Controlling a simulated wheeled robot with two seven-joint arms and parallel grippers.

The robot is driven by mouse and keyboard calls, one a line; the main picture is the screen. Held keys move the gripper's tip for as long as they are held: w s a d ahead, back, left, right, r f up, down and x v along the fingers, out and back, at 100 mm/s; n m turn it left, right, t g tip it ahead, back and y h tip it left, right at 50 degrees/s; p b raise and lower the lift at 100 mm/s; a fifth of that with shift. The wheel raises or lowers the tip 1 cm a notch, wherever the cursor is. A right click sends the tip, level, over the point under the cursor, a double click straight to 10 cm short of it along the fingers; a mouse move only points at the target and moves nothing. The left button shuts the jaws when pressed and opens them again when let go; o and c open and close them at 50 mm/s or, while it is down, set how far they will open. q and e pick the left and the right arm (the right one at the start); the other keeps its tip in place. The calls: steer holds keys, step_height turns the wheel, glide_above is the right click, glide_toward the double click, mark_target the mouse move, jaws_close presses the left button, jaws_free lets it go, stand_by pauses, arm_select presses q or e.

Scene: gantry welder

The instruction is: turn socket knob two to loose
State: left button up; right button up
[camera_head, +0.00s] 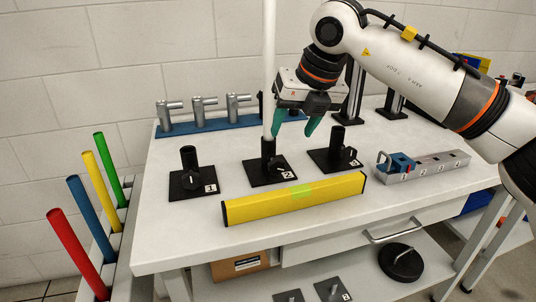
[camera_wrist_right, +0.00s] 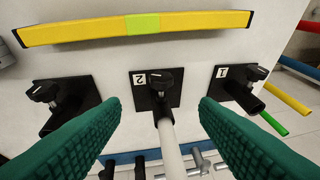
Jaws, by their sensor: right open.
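Socket two is a black base plate (camera_head: 258,178) labelled 2 with a short black tube, and a white pole (camera_head: 269,60) stands upright in it. Its dark socket knob two (camera_wrist_right: 161,78) sits at the side of the tube, with a white mark on its face. My right gripper (camera_head: 294,128) is open and empty above and just behind socket two, teal fingers pointing down. In the right wrist view its fingers (camera_wrist_right: 160,104) lie either side of the pole and short of the knob, with no contact visible. My left gripper is not in view.
Socket one (camera_head: 190,182) stands left and socket three (camera_head: 336,158) right, both without poles. A yellow bar (camera_head: 295,198) with a green middle lies in front. Behind is a blue rack (camera_head: 215,126) with grey pieces. A grey numbered block (camera_head: 425,165) is at right. Coloured tubes stand left.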

mark_target(278, 160)
steer(key=b+x, duration=0.1)
steer(key=x, duration=1)
steer(key=shift+s+f, duration=0.1)
steer(key=shift+f, duration=0.1)
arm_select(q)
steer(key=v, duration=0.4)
arm_select(e)
steer(key=c, duration=1)
steer(key=shift+o, duration=0.2)
